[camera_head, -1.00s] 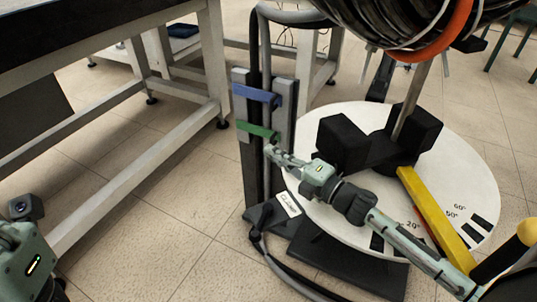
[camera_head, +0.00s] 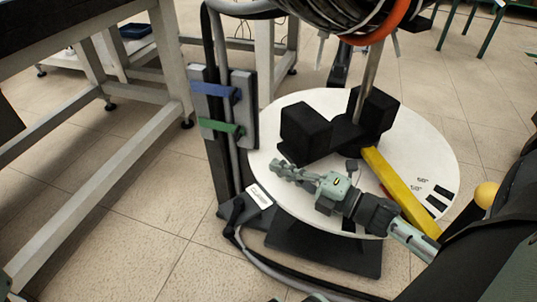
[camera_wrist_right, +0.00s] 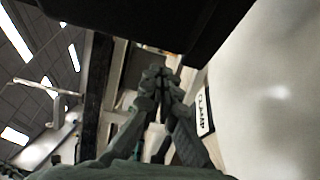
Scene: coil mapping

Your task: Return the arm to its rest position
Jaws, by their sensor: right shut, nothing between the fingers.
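My right gripper (camera_head: 281,169) is shut and empty. Its arm comes in from the lower right of the head view, and the gripper shows in front of the round white turntable (camera_head: 436,150). Its fingers point left, toward the post with the blue clamp (camera_head: 216,90) and the green clamp (camera_head: 220,126). In the right wrist view the closed fingertips (camera_wrist_right: 158,75) show at the middle, beside a white label reading CLAMP (camera_wrist_right: 204,111). My left gripper does not show in the head view.
Black blocks (camera_head: 306,131) and a yellow bar (camera_head: 400,192) are on the turntable. A coil with an orange ring (camera_head: 392,32) hangs above. A grey-framed table (camera_head: 110,170) stands at left. A black cable (camera_head: 232,230) runs along the floor, and open floor lies at front left.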

